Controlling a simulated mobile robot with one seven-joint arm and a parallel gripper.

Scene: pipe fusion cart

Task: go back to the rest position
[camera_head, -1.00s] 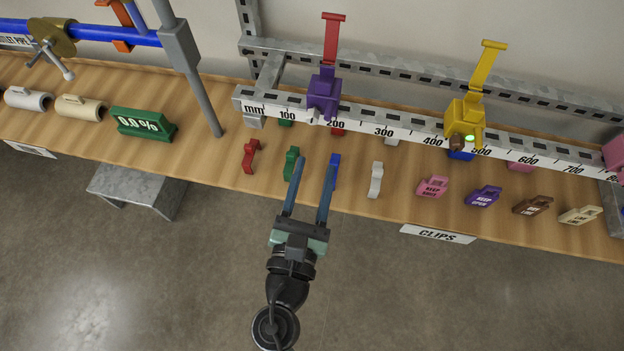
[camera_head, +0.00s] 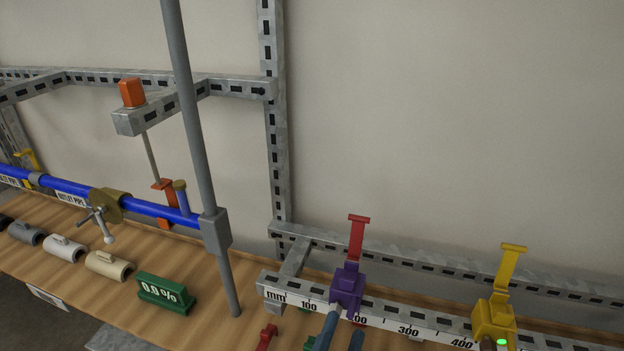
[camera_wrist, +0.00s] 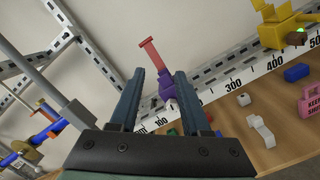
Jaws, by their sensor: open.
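My gripper (camera_head: 346,323) shows only by its two blue-grey fingers at the bottom edge of the head view. In the wrist view its fingers (camera_wrist: 160,74) stand apart with nothing held between them. The purple clip block with a red upright tab (camera_head: 347,287) sits on the rail just beyond the fingertips in the head view. In the wrist view this purple block (camera_wrist: 168,86) shows between the fingers, farther off. I cannot tell the exact gap. The rest of my arm is out of the head view.
The millimetre rail (camera_head: 385,325) carries a yellow clip block (camera_head: 494,318) to the right. A grey upright post (camera_head: 190,115) stands left of my gripper.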

